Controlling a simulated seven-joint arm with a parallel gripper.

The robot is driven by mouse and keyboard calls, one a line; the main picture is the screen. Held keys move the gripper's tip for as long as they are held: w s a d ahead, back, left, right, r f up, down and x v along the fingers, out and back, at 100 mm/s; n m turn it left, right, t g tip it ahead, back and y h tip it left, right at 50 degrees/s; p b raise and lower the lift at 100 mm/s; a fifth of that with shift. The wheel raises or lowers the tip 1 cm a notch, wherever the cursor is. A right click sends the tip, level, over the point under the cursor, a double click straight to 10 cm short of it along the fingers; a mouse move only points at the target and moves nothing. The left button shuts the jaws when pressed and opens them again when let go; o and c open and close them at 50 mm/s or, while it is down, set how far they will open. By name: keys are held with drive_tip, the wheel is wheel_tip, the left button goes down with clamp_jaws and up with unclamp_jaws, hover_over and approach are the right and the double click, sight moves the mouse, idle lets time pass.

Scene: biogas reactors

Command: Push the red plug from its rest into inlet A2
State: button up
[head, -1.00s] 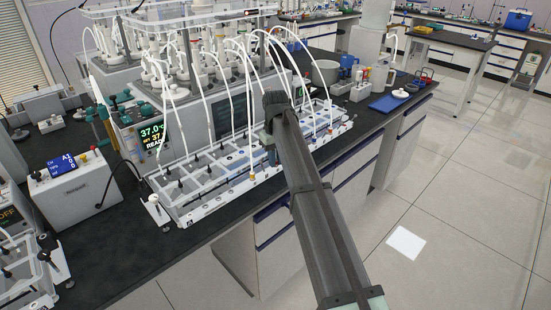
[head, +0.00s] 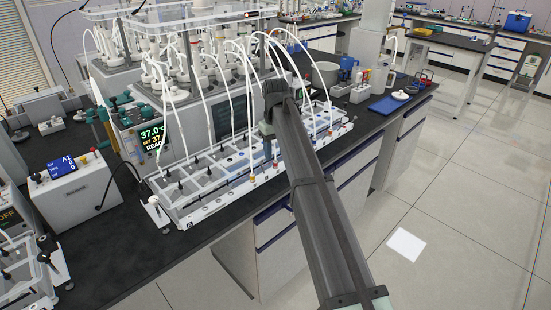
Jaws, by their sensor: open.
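The long white rack (head: 215,190) of inlets, fed by several white tubes, lies along the bench's front edge. A small red spot (head: 275,164), which looks like the red plug, shows at the rack's front side, just below my gripper. My gripper (head: 267,149) points down over the right half of the rack and is partly hidden by my arm. It is open, with nothing seen between its fingers. It appears just above the red spot; I cannot tell whether they touch. A yellow plug (head: 252,178) sits to the left. Inlet A2 cannot be made out by label.
Reactors (head: 180,100) with tubes stand behind the rack. A box with a blue display (head: 72,183) stands at the left on the black bench. A blue tray (head: 388,105) and mugs are at the right. The bench's front left (head: 120,250) is clear.

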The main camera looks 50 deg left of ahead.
wheel_tip(320, 180, up, 10)
drive_tip(key=shift+f, duration=0.15)
idle(0.5)
